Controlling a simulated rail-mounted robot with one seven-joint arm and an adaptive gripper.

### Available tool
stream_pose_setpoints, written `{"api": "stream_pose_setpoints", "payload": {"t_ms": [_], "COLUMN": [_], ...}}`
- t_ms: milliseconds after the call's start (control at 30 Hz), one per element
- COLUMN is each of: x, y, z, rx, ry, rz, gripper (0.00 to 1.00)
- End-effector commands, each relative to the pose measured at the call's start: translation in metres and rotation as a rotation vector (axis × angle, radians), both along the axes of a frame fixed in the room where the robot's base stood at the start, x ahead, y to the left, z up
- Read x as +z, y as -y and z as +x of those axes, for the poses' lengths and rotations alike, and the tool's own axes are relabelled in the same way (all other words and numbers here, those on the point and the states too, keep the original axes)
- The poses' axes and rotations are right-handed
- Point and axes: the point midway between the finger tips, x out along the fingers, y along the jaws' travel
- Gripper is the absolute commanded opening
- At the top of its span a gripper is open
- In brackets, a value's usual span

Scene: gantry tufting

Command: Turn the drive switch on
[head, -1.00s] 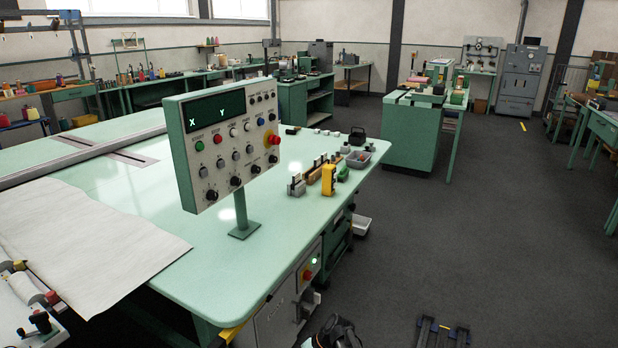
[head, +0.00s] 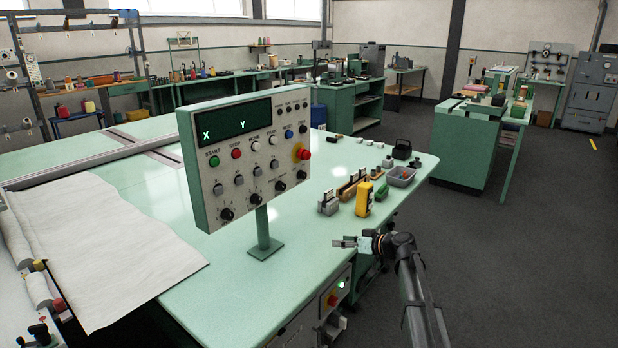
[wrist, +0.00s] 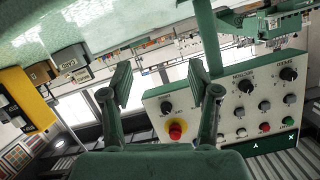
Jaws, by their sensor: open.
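The control panel (head: 245,155) stands on a post on the green table, with an X Y display, coloured buttons, a red stop knob (head: 304,154) on yellow, and grey and black controls.
A yellow device (head: 364,199) and small blocks stand on the table behind my gripper. A grey bin (head: 402,176) is near the far corner. A cabinet below the table has a green lamp (head: 341,284) and a red button (head: 332,300). White cloth (head: 110,250) covers the left.

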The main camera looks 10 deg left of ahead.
Motion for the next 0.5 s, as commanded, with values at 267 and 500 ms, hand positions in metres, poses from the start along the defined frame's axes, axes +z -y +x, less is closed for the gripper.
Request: {"api": "stream_pose_setpoints", "payload": {"t_ms": [267,500], "x": [0.132,0.165], "y": [-0.001,-0.006], "z": [0.057,0.068], "rx": [0.017,0.014], "ry": [0.345,0.435], "rz": [0.093,0.113], "gripper": [0.61,0.61]}}
